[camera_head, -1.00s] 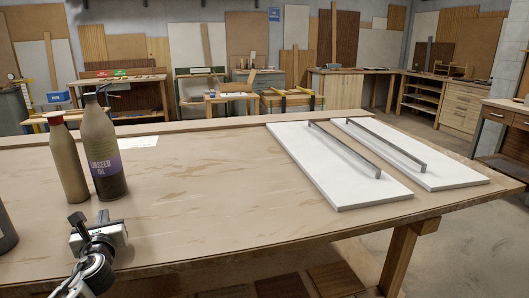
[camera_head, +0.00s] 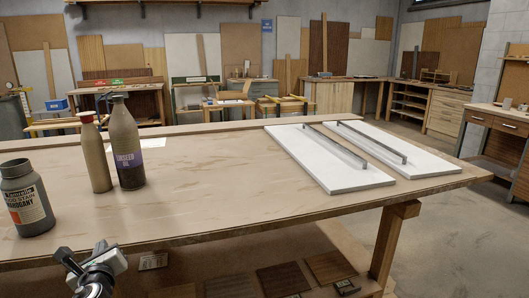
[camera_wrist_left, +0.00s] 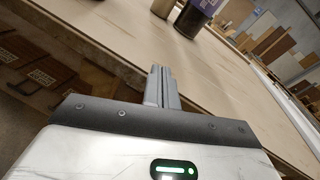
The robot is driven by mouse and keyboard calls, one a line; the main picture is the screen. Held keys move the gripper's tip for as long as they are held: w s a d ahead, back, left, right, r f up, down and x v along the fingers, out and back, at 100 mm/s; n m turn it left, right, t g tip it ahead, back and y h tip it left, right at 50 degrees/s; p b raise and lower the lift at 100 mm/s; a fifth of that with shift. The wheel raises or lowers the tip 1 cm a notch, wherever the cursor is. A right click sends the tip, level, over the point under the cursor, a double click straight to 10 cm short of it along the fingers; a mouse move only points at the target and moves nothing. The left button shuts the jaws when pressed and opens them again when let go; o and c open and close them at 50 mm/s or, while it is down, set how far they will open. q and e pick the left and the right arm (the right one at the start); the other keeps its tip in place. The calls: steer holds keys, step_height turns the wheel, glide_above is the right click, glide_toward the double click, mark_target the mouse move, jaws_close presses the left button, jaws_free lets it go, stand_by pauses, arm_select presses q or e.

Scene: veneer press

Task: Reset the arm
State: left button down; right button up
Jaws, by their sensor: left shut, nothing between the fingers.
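My left gripper (camera_head: 84,262) is at the lower left of the head view, in front of the workbench's near edge. It also shows in the left wrist view (camera_wrist_left: 162,72), where its fingers are together with nothing between them. The workbench (camera_head: 240,200) carries two white panels with grey bar handles, a left one (camera_head: 310,170) and a right one (camera_head: 395,155), both far from my left gripper. My right gripper is not in view.
A grey wood stain jar (camera_head: 28,205), a beige bottle with a red cap (camera_head: 95,155) and a linseed oil bottle (camera_head: 127,150) stand on the bench's left. Veneer samples (camera_head: 283,280) lie on a lower shelf. The bench's middle is clear.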

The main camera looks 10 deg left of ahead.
arm_select(q)
steer(key=s+d+f+n+g+h, duration=0.2)
steer(key=s+d+f+n+h, duration=0.1)
steer(key=s+d+f+n, duration=0.4)
steer(key=s+d+f+n+g+h, duration=0.25)
steer(key=s+d+n, duration=0.3)
steer(key=d, duration=0.35)
steer(key=s+d+n+g+h, duration=0.55)
steer(key=s+d+n, duration=0.45)
steer(key=s+d, duration=0.4)
steer(key=w+d+f+t+h, duration=0.2)
steer(key=w+d+f+t, duration=0.4)
steer(key=w+f+t, duration=0.1)
steer(key=shift+w+f+m+t+h, duration=0.15)
steer(key=shift+f+m+t+h, duration=0.2)
steer(key=shift+f, duration=0.3)
